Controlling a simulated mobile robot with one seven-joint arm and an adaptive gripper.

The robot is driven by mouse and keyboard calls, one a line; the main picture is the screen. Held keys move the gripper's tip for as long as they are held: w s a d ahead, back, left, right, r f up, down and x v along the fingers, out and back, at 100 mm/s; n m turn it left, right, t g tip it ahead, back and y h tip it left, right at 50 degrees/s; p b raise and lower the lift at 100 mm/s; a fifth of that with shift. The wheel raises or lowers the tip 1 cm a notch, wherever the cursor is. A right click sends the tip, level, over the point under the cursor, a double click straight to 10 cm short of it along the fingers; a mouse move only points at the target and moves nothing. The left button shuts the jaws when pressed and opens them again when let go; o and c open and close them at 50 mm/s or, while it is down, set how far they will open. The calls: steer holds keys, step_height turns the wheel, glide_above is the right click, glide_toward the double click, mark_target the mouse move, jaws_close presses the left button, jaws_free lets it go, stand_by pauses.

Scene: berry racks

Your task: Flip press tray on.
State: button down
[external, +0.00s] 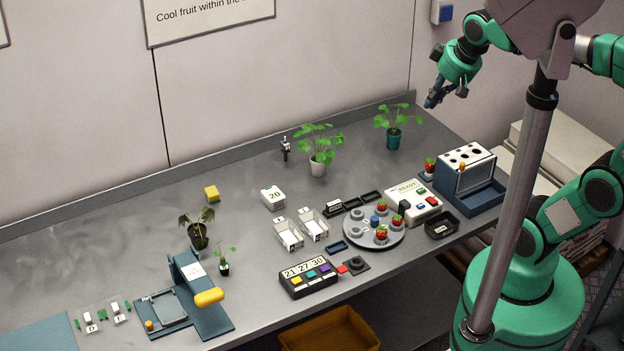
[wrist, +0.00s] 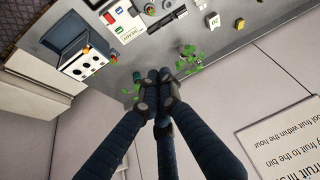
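A blue press-like stand (external: 188,271) with a rounded yellow handle (external: 209,297) stands at the front left of the bench. A flat grey tray-like plate (external: 167,306) lies on its base. Left of it are two small white switches on clear plates, one marked D (external: 88,318) and one with a letter too small to read surely (external: 118,311). I cannot tell which one belongs to the press tray, or their positions. My gripper (external: 433,100) is raised above the far right of the bench, far from them. In the wrist view its dark fingers (wrist: 157,84) come together with nothing between them.
A round grey turntable (external: 352,228) with strawberries, a READY panel (external: 404,193) and a blue rack box (external: 461,203) fill the right. A display with coloured buttons (external: 309,289) is at the front middle. Potted plants (external: 318,168) stand at the back. The left rear bench is clear.

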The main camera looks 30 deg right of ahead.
steer(key=w+a+r+n+g+y, duration=0.1)
steer(key=w+a+n, duration=0.2)
steer(key=w+a, duration=0.5)
steer(key=w+a+r+n+y, duration=0.1)
steer(key=w+a+n, duration=0.1)
steer(key=w+a, duration=0.6)
steer(key=w+a+f+n+g, duration=0.15)
steer(key=a+f, duration=0.25)
steer(key=a, duration=0.8)
steer(key=w+a+f+n, duration=0.1)
steer(key=a+f+n, duration=0.2)
steer(key=a, duration=1)
steer(key=w+a+f+n+g, duration=0.15)
steer(key=a+f, duration=0.25)
steer(key=a, duration=0.8)
steer(key=s+a+f+n, duration=0.2)
steer(key=s+a+f, duration=0.4)
steer(key=a, duration=0.4)
steer(key=s+a+f+n+g, duration=0.1)
steer(key=s+a+f+n, duration=0.1)
steer(key=s+a+f, duration=0.4)
steer(key=s+a+f+n+g, duration=0.1)
steer(key=s+a+f+n, duration=0.2)
steer(key=a+f, duration=0.7)
steer(key=s+a, duration=0.2)
steer(key=a, duration=0.4)
steer(key=shift+s+a+y+b, duration=0.25)
steer(key=shift+s+y+b, duration=0.1)
steer(key=shift+s+y, duration=0.05)
